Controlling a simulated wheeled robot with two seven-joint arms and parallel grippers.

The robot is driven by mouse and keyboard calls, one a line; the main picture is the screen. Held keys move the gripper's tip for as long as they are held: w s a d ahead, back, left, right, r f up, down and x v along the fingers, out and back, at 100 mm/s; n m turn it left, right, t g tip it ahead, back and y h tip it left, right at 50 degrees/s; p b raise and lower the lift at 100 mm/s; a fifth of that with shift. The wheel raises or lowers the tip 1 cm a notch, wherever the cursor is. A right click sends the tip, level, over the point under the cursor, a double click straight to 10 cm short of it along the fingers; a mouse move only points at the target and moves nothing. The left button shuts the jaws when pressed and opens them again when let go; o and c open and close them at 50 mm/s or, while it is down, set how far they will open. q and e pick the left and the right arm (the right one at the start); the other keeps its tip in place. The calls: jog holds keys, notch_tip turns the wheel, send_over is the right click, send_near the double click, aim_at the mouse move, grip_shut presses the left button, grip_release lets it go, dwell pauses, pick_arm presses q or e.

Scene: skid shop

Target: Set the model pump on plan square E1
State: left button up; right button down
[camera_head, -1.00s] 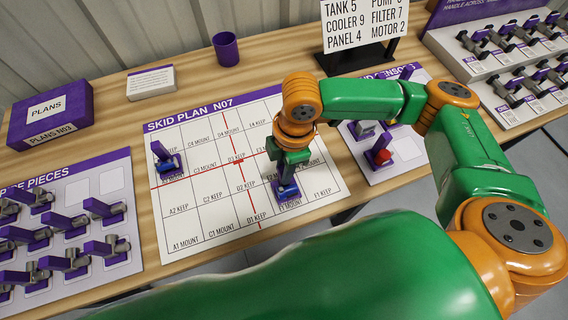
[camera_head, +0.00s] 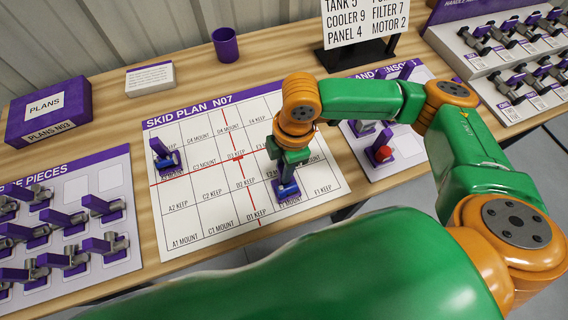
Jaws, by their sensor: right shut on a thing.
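The skid plan sheet (camera_head: 205,219) lies on the table, with labelled squares and red lines. My right gripper (camera_head: 284,178) points down over the sheet's lower right part, shut on the model pump (camera_head: 287,190), a small purple and blue piece. The pump is at the E1 square (camera_head: 291,204), whose label is partly covered. I cannot tell whether its base touches the sheet. Another purple and blue piece (camera_head: 166,158) stands on the sheet's left side near A3. My left gripper is not in view.
A board of several purple and grey pieces (camera_head: 118,180) lies at left. A second board (camera_head: 405,150) holds a red-topped piece (camera_head: 380,152) right of the plan. A purple cup (camera_head: 225,46), a plans box (camera_head: 50,110) and a sign (camera_head: 366,25) stand behind.

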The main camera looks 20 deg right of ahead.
jog(key=shift+f, duration=0.2)
jog(key=c, duration=0.6)
grip_release()
jog(key=shift+r, duration=0.1)
jog(key=shift+r+p, duration=0.5)
jog(key=shift+p, duration=0.45)
jog(key=shift+r, duration=0.1)
notch_tip(320, 180, up, 7)
jog(key=p, duration=0.9)
jog(key=shift+r, duration=0.1)
jog(key=shift+f, duration=0.2)
